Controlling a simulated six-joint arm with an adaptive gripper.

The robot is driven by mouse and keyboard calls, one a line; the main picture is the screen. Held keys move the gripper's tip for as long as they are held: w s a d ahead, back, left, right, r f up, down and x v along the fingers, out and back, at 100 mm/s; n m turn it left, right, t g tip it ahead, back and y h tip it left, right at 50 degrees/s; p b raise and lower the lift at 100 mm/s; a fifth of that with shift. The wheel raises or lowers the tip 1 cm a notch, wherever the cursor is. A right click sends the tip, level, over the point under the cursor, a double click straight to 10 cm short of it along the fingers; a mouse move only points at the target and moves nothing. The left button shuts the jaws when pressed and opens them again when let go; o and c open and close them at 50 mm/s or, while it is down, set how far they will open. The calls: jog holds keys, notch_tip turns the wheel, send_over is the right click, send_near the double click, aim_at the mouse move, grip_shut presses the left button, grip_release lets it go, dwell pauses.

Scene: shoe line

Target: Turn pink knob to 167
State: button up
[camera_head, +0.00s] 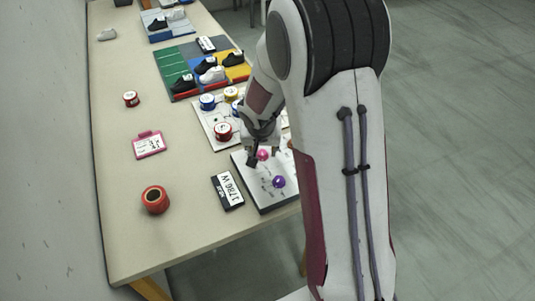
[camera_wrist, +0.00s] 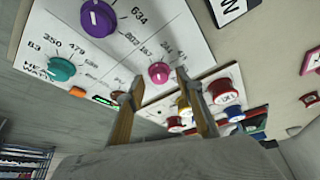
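The pink knob (camera_wrist: 159,72) sits on a white dial board (camera_wrist: 178,24) with numbers printed around it; its pointer setting is too small to read. In the head view the pink knob (camera_head: 262,154) shows just beside my gripper (camera_head: 262,152). A purple knob (camera_wrist: 98,18) and a teal knob (camera_wrist: 61,69) are on the same board. In the wrist view my gripper (camera_wrist: 158,92) has its two fingers spread apart with nothing between them. The pink knob lies beyond the fingertips, and I see no contact with it.
A second white board (camera_head: 205,115) with red, blue and yellow spools stands beside the dial board. Shoes on coloured mats are farther back.

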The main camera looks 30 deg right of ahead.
jog(key=shift+m, duration=0.4)
jog(key=v, duration=0.8)
jog(key=shift+s+a+f+n+g, duration=0.1)
jog(key=shift+s+f+n+g, duration=0.2)
jog(key=shift+s, duration=0.4)
jog(key=shift+s+f+n+g, duration=0.15)
jog(key=shift+s+n+g, duration=0.25)
jog(key=shift+s, duration=0.35)
jog(key=shift+s+a+f+n+g, duration=0.1)
jog(key=shift+s+f+n+g, duration=0.1)
jog(key=shift+s+n, duration=0.35)
jog(key=shift+s, duration=0.15)
jog(key=shift+w+d+r+n+t+y, duration=0.1)
jog(key=shift+w+d+r+t+y, duration=0.2)
jog(key=shift+w, duration=0.4)
jog(key=shift+w+d+r+n+t+h, duration=0.15)
jog(key=shift+w+t, duration=0.2)
jog(key=shift+w, duration=0.35)
jog(key=shift+w+d+r+n+t+y, duration=0.15)
jog(key=shift+w+d+t+y, duration=0.15)
jog(key=shift+w, duration=0.45)
jog(key=shift+f, duration=0.2)
